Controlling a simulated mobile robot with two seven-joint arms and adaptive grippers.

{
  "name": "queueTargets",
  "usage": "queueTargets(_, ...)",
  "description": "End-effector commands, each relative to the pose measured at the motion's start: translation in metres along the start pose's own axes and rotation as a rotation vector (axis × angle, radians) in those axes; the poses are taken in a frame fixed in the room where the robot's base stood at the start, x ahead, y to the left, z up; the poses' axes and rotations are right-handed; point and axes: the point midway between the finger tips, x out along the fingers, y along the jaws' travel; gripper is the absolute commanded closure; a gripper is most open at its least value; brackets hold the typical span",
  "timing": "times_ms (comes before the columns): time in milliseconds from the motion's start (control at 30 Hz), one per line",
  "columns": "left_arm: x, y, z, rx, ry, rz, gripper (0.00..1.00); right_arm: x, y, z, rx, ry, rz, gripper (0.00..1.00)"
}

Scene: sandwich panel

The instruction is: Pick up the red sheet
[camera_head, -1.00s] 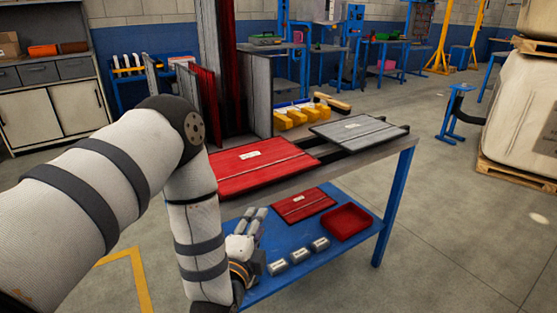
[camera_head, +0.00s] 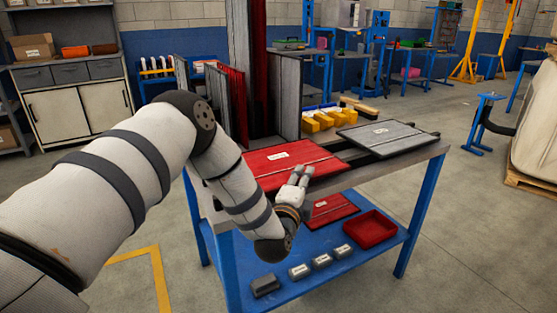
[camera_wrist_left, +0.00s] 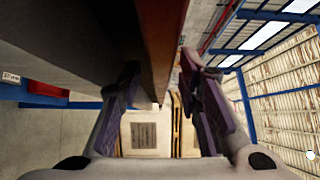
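The large red sheet (camera_head: 275,158), with a white label, lies flat on the table top (camera_head: 222,210). My left gripper (camera_head: 302,174) is at the table's front side, by the sheet's near edge. In the left wrist view, the fingers of my left gripper (camera_wrist_left: 160,95) are spread wide. A long reddish edge (camera_wrist_left: 166,40), seemingly the sheet's, runs between them, with gaps visible. Whether a finger touches it, I cannot tell. A smaller red sheet (camera_head: 332,209) lies on the blue lower shelf, partly behind my gripper. My right gripper is not in view.
A grey sheet (camera_head: 382,137) lies right of the red one. Upright panels (camera_head: 282,98) and yellow bins (camera_head: 322,119) stand behind. The blue lower shelf (camera_head: 335,287) holds a red tray (camera_head: 369,231) and several grey blocks (camera_head: 301,271). The floor to the right is open.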

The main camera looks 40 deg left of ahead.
Motion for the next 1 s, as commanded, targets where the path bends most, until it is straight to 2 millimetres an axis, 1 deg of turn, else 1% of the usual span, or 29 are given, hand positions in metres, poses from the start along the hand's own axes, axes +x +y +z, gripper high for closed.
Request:
queueTargets(167, 0.001, -0.001, 0.0, 0.0, 0.001, -0.001, 0.68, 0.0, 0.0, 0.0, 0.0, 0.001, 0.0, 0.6)
queueTargets(267, 0.0, -0.001, 0.0, -0.001, 0.001, -0.001, 0.89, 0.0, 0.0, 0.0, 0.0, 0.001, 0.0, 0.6)
queueTargets(300, 0.0, -0.001, 0.0, -0.001, 0.001, -0.001, 0.98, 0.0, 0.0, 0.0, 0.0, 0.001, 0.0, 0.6)
queueTargets(333, 0.0, -0.001, 0.0, -0.001, 0.001, -0.001, 1.0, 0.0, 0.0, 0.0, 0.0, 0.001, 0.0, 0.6)
queueTargets(667, 0.0, -0.002, -0.001, 0.0, 0.0, -0.004, 1.0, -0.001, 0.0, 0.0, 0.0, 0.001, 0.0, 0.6)
queueTargets(767, 0.001, -0.008, -0.001, -0.001, 0.001, -0.005, 1.0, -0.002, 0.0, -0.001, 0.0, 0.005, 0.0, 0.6)
queueTargets(867, 0.001, -0.023, -0.001, -0.001, 0.001, -0.009, 1.0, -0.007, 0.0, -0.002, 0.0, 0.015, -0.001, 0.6)
queueTargets(933, 0.001, -0.04, -0.001, -0.002, 0.002, -0.012, 1.0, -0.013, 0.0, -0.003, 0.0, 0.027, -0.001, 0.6)
queueTargets(1000, -0.008, -0.056, -0.012, -0.003, 0.006, -0.011, 1.0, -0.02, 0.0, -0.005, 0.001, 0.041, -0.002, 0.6)
